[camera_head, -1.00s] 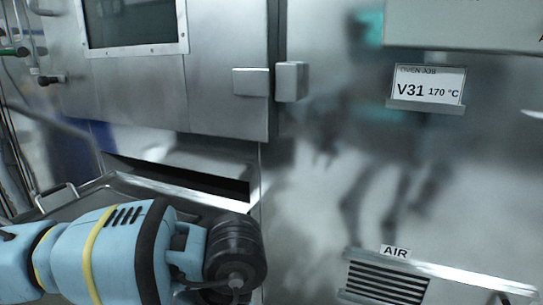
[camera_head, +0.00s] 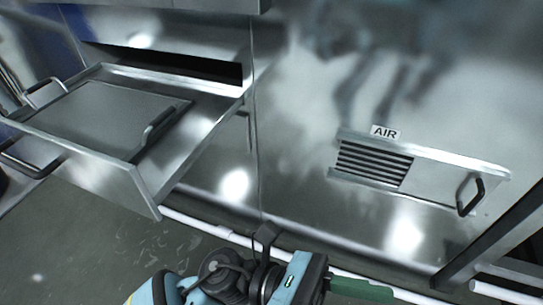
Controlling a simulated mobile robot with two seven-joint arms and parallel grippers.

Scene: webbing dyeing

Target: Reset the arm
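My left arm comes in at the bottom edge, light blue with black joints. Its gripper (camera_head: 362,289) points right, low in front of the steel cabinet, with a dark green finger part at its end. The lower part of the gripper is cut off by the picture edge, so I cannot tell whether it is open or shut. I see nothing held in the visible part. My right gripper is not in view.
A steel drawer (camera_head: 150,190) stands pulled out at the left, holding a flat tray (camera_head: 90,118) with handles. The cabinet front (camera_head: 300,130) has an AIR vent (camera_head: 373,164) and a handled panel (camera_head: 440,186). A dark post (camera_head: 500,235) stands at the right. The floor below the drawer is clear.

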